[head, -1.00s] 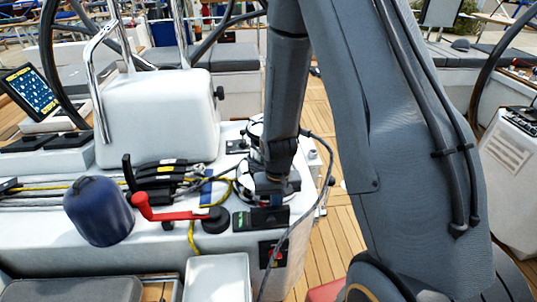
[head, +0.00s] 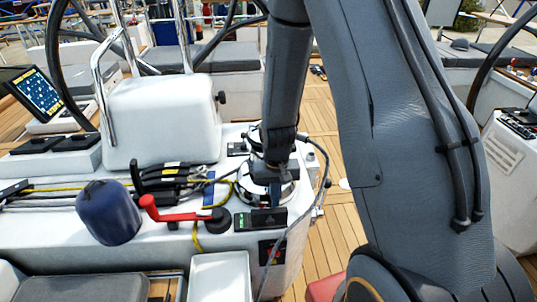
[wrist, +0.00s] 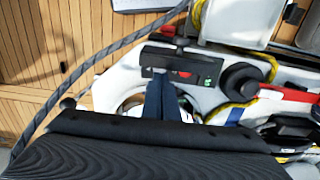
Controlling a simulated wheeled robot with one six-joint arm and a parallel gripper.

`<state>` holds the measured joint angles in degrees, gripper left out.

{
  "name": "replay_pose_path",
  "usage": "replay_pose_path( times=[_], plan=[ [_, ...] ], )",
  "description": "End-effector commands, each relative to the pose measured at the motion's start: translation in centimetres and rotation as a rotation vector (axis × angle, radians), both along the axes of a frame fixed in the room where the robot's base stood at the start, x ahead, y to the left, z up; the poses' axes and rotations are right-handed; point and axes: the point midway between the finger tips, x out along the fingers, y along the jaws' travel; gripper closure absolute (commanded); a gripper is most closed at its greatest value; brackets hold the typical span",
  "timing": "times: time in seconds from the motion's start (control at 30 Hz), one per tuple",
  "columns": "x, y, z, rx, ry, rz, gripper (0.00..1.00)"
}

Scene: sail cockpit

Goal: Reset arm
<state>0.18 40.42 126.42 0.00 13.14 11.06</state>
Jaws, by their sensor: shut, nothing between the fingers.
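My arm comes down from the top of the head view, and my gripper (head: 274,194) hangs over the right end of the white cockpit console (head: 150,258), in front of a shiny winch (head: 244,188). In the wrist view my gripper's narrow dark fingers (wrist: 160,85) are together with nothing held. They point at a black panel (wrist: 180,62) with a small green mark; whether they touch it I cannot tell. The same panel shows in the head view (head: 262,219), just below my gripper.
A red-handled lever (head: 180,214), a blue covered drum (head: 108,212) and black rope clutches (head: 170,178) stand left of my gripper. A rope or cable (head: 318,195) hangs close on its right.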

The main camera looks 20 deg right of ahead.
Motion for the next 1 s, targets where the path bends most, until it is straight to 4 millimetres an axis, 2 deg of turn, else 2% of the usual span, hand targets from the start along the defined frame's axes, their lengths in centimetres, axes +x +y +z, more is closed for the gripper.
replay_pose_path(
  times=[0.03,0.2,0.6,0.73,0.87,1.0],
  plan=[
    [-0.1,0.0,1.1,0.000,-0.001,0.000,1.00],
    [-0.1,0.0,2.8,0.000,0.000,0.000,1.00],
    [0.0,0.0,2.6,0.000,0.000,0.000,1.00],
    [0.0,0.0,3.1,0.000,-0.004,0.005,1.00],
    [-0.4,0.0,5.2,0.000,-0.022,0.025,1.00],
    [-1.6,0.0,8.5,-0.002,-0.050,0.063,1.00]
  ],
)
